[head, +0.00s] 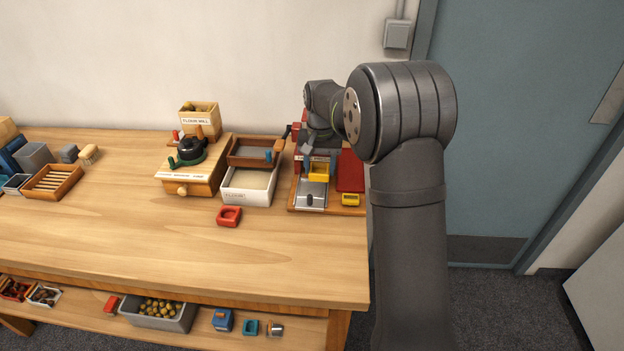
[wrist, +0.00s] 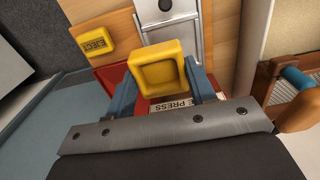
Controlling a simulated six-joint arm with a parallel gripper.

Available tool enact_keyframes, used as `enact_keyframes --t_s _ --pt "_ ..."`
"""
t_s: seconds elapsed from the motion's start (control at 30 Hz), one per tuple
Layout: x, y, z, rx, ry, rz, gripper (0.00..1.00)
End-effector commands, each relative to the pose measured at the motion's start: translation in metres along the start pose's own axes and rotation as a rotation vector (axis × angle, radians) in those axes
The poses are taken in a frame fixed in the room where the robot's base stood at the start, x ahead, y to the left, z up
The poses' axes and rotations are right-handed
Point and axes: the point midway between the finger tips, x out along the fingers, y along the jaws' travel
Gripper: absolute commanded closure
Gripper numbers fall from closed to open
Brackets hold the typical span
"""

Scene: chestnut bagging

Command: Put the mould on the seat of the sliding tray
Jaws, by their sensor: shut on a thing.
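A yellow square mould (head: 319,173) with a shallow hollow is held in my gripper (head: 319,167). In the wrist view the mould (wrist: 158,66) sits between the two blue fingers of my gripper (wrist: 160,82), which are shut on its sides. The silver sliding tray (head: 311,192) with a dark knob lies on the wooden base of the press. In the wrist view the tray (wrist: 177,32) shows just beyond the mould, partly covered by it. The mould appears over the tray's press-side end. Whether it touches the tray, I cannot tell. The seat is not clearly visible.
A yellow EJECT block (head: 350,199) and a red plate (head: 350,171) lie right of the tray. A white flour box (head: 249,187) and a wooden sieve box (head: 255,151) stand to the left. A red mould (head: 229,216) lies on the open table front.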

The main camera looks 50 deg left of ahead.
Motion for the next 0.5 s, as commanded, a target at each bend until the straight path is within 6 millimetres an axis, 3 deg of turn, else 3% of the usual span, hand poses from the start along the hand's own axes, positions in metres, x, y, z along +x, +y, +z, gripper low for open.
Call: enact_keyframes --t_s 0.17,0.33,0.5 --pt "0.012 -0.019 -0.006 0.000 0.001 0.000 0.74" --pt "0.023 -0.021 -0.006 0.001 -0.001 0.000 0.74" --pt "0.048 -0.021 -0.005 0.001 -0.001 0.000 0.74"
